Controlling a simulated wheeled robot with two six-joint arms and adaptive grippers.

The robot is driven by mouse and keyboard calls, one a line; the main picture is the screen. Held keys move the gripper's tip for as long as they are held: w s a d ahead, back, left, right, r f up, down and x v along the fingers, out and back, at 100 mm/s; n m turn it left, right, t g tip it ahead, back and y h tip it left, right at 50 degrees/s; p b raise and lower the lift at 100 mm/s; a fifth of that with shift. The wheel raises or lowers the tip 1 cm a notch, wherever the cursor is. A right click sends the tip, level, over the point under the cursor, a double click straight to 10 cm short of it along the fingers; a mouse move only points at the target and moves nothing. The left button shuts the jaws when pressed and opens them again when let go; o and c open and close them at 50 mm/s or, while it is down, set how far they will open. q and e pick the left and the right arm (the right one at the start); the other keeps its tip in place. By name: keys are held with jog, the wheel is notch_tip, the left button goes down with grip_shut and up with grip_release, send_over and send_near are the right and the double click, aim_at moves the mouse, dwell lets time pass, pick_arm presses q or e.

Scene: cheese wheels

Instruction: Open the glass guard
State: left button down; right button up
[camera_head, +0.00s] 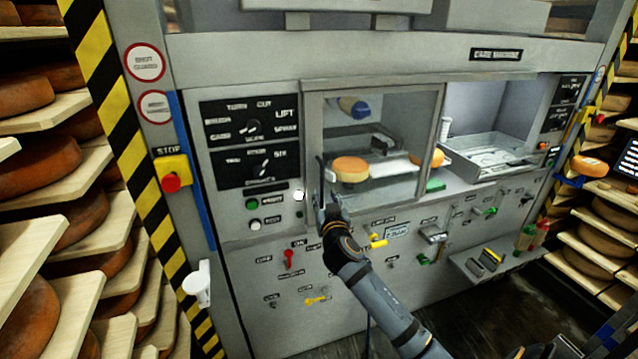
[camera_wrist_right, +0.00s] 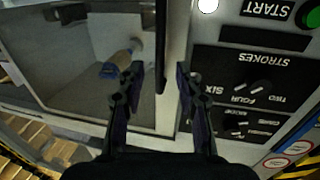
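The glass guard (camera_head: 405,110) is a clear pane in a grey frame, across the left bay of the machine front. It also fills the left of the right wrist view (camera_wrist_right: 75,65). Its dark upright handle (camera_head: 321,172) is on the left edge of the frame; the handle also shows in the wrist view (camera_wrist_right: 160,45). My right gripper (camera_head: 327,200) is at the lower part of this handle. In the wrist view its two fingers are apart, one on each side of the handle, with gaps visible. My left gripper is not in view.
Behind the glass sits an orange-topped cheese wheel (camera_head: 350,168). The open bay (camera_head: 492,150) is to the right. Control panels (camera_head: 250,130) and a red stop button (camera_head: 171,182) lie left of the guard. Levers such as a yellow one (camera_head: 378,243) stick out below. Cheese shelves flank the machine.

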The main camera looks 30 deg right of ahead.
aim_at(322, 186)
jog(key=p+x, duration=0.1)
jog(key=x, duration=0.6)
jog(key=shift+p, duration=0.3)
grip_shut()
jog(key=shift+f, duration=0.1)
